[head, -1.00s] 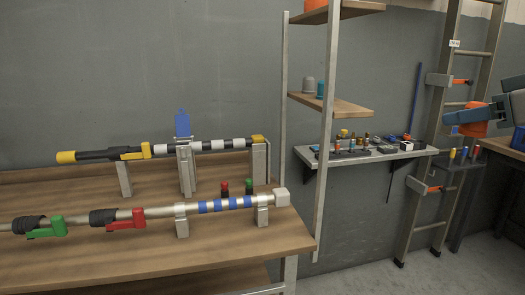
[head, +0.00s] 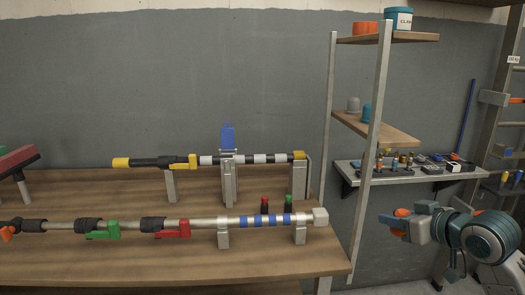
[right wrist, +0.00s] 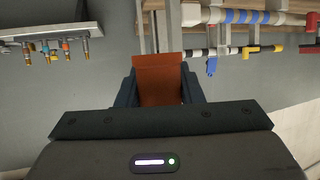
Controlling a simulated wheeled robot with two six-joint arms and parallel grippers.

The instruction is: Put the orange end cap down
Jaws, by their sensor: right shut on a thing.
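The orange end cap (head: 402,212) is held in my right gripper (head: 392,222), to the right of the shelf rack and in front of the grey wall. The fingers hide part of it. In the right wrist view the orange end cap (right wrist: 158,75) sits between the two dark blue fingers of my right gripper (right wrist: 158,92), which are shut on it. It is in the air, clear of any surface. My left gripper is not in view.
A wooden bench (head: 150,262) carries two banded poles on metal stands. A shelf rack (head: 375,130) stands at its right end, with orange and teal containers (head: 398,20) on top. A narrow wall shelf (head: 400,178) holds several small fittings. A ladder-like frame (head: 492,120) is at right.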

